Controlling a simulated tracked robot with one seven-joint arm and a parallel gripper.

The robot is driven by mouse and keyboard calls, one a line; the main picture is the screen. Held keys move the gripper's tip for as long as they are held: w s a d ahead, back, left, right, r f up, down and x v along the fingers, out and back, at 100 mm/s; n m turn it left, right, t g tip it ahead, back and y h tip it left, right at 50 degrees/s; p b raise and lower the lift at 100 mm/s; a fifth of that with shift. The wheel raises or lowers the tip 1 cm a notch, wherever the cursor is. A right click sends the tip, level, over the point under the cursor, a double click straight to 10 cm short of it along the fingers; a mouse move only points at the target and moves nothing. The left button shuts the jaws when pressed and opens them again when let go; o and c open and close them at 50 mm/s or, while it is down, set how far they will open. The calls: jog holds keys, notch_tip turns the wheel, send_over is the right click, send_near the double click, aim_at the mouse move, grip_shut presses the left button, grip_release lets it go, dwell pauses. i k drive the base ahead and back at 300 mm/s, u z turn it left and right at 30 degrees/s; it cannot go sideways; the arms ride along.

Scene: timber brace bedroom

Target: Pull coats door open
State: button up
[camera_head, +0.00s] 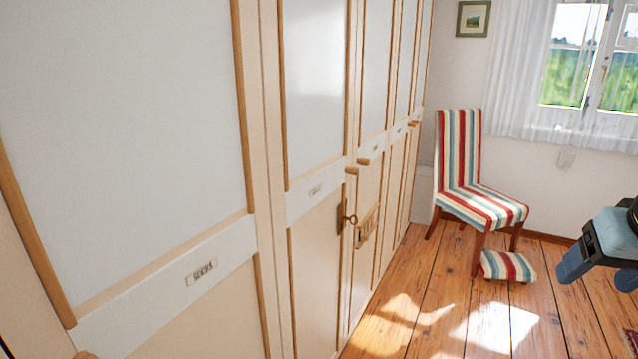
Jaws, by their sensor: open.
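A row of tall cream wardrobe doors with wood trim runs along the left. The nearest door (125,130) has a small label plate (202,272) that seems to read "SHOES". The door beyond it (312,255) has a label (316,190) too small to read. A lock plate with a key (345,219) sits at that door's far edge, and a small wooden knob (352,170) is above it. I cannot tell which door is the coats door. My gripper (600,270) is at the right edge, open and empty, well away from the doors and partly out of frame.
A striped chair (473,190) stands at the far end, with a small striped footstool (508,266) in front of it. A curtained window (580,65) is at back right. The plank floor (440,310) before the doors is clear.

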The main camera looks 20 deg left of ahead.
aim_at(308, 48)
jog(key=u, duration=0.8)
jog(key=i, duration=0.95)
